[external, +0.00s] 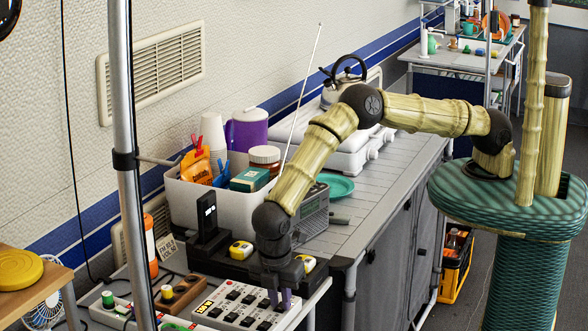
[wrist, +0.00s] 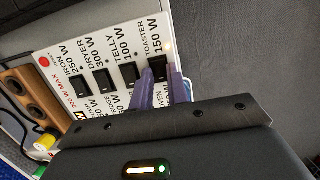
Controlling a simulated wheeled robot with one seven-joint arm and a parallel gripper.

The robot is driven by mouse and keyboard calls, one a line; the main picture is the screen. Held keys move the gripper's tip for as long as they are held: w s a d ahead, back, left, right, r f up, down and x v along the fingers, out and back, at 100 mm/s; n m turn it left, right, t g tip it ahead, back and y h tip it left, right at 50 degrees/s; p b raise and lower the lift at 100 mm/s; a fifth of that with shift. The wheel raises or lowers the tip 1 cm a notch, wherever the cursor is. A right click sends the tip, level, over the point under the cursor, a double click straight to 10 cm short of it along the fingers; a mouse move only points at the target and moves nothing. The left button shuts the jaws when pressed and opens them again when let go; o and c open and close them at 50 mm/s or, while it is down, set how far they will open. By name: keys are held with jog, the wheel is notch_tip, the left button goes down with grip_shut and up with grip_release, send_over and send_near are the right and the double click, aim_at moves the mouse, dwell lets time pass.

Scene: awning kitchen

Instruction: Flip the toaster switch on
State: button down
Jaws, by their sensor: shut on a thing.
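The switch panel (external: 240,301) is a white board with rows of black rocker switches, lying on the counter at the front. In the wrist view the panel (wrist: 62,55) carries labels for iron, dryer, telly and toaster. The toaster switch (wrist: 155,64) is the black rocker at the right end of the row, by the "TOASTER 150 W" label. My gripper (external: 280,299) points down at the panel's right end. Its purple fingers (wrist: 160,84) are shut on the toaster switch, one on each side. The lower part of this switch is hidden by the fingers, and its tilt is unclear.
The neighbouring telly switch (wrist: 131,73) is close beside the left finger. A white bin (external: 190,200) of kitchen items and a grey radio (external: 314,212) stand behind my gripper. A metal pole (external: 128,120) rises at the left. The tiled counter (external: 385,185) is mostly clear farther back.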

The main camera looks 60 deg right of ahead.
jog(key=shift+a+h+b, duration=0.15)
jog(key=shift+h+b, duration=0.15)
jog(key=shift+h, duration=0.2)
jog(key=c, duration=1.6)
grip_release()
jog(key=shift+c, duration=0.2)
jog(key=b+v, duration=0.2)
jog(key=v, duration=1.5)
jog(key=shift+r, duration=0.2)
